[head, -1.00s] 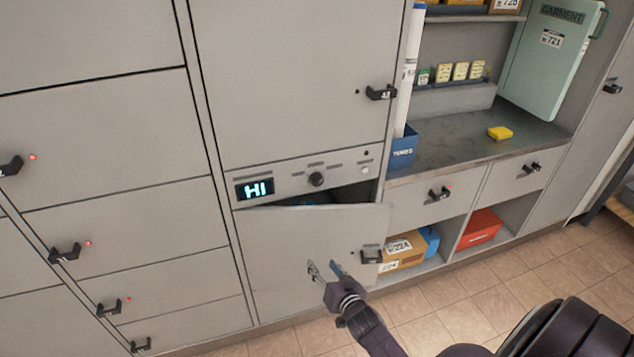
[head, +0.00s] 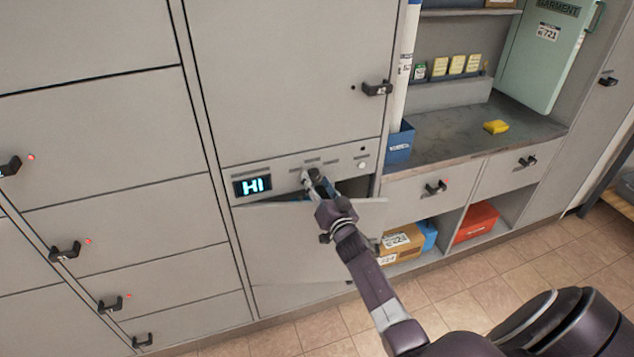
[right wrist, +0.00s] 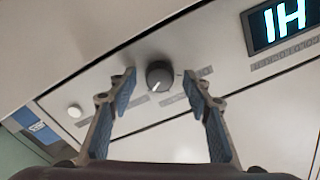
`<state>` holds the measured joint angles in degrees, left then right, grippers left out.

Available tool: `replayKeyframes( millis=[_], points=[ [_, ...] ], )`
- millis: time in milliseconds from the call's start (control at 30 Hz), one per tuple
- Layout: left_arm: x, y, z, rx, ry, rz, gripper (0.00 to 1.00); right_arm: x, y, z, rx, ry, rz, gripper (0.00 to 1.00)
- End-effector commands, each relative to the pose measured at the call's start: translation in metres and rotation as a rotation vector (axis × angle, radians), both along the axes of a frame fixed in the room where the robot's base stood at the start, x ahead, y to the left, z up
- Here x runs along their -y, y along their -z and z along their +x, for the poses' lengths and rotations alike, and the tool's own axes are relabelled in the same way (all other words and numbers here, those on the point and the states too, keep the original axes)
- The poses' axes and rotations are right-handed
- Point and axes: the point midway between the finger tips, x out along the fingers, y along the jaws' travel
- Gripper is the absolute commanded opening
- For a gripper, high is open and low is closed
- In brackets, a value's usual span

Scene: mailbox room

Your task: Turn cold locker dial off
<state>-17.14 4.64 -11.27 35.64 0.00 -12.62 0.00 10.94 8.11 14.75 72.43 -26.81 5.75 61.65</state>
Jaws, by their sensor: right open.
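The cold locker's control panel (head: 285,178) has a lit display (head: 252,186) reading HI. In the right wrist view the black round dial (right wrist: 159,76) with a white pointer line sits between and just beyond my open fingertips, with no visible contact. The display (right wrist: 283,24) appears upside down there. My left gripper is not in view.
The locker door (head: 290,240) below the panel is ajar, and my right arm passes in front of it. A round white button (head: 362,166) is right of the dial. A counter (head: 450,140) with a blue tubes box (head: 400,146) stands to the right.

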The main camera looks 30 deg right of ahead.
Motion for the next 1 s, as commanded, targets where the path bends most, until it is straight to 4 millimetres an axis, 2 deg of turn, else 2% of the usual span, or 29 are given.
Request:
replayKeyframes(
  millis=[300,667,1000],
  points=[
    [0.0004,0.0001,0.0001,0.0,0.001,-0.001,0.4,0.0008,0.0001,0.0024,0.0,0.0,-0.001,0.44],
    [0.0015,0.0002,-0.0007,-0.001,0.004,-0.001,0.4,0.0007,0.0003,0.0022,-0.002,0.0,-0.001,0.05],
    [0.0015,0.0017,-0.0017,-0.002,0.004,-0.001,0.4,0.0009,0.0009,0.002,-0.013,0.0,-0.049,0.03]
  ],
)
